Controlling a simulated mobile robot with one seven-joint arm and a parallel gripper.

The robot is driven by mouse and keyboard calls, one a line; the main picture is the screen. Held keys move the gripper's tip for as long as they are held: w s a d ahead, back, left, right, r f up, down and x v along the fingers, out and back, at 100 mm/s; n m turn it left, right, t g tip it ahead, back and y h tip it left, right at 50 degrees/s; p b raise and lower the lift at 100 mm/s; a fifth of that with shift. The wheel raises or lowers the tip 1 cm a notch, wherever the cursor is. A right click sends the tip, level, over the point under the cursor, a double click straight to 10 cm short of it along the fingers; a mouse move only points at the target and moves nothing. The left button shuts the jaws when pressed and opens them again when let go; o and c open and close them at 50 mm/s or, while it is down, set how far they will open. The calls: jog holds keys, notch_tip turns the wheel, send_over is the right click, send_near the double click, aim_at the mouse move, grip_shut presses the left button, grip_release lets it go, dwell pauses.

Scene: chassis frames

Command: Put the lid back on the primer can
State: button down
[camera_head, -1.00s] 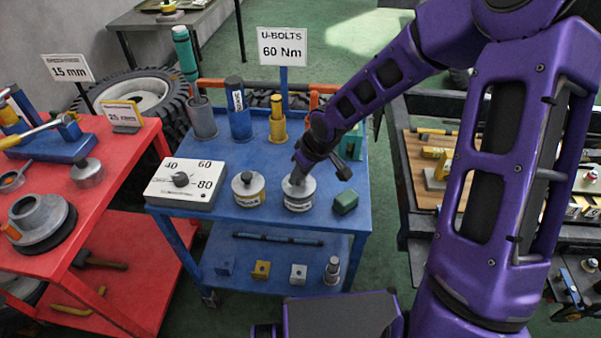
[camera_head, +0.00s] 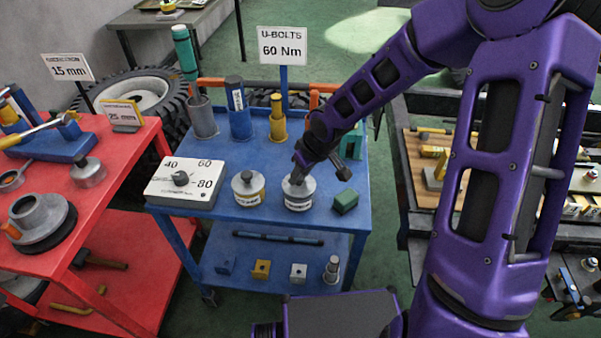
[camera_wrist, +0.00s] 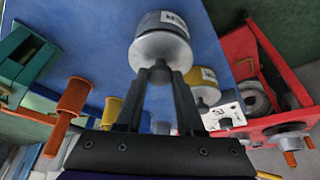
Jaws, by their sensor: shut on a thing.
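A grey can (camera_head: 299,204) with a white label stands on the blue cart; its print is too small to read. A silver lid (camera_wrist: 160,48) sits at its top, apparently level; I cannot tell whether it is fully seated. My gripper (camera_wrist: 161,70) is shut on the lid's small knob, with the can (camera_wrist: 163,19) just beyond the lid in the wrist view. In the head view my gripper (camera_head: 297,178) comes down from the upper right and partly hides the lid.
A yellow-labelled can (camera_head: 248,194) with a dark knob stands just left. A white dial box (camera_head: 186,185) is farther left, and a green block (camera_head: 345,202) lies to the right. Upright holders, including a blue cylinder (camera_head: 239,112), line the back of the cart.

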grip_release()
dwell(0.4)
notch_tip(320, 180, up, 3)
jog(key=p, duration=0.2)
jog(key=shift+f+p, duration=0.15)
jog(key=shift+p, duration=0.2)
jog(key=shift+r, duration=2.2)
grip_shut()
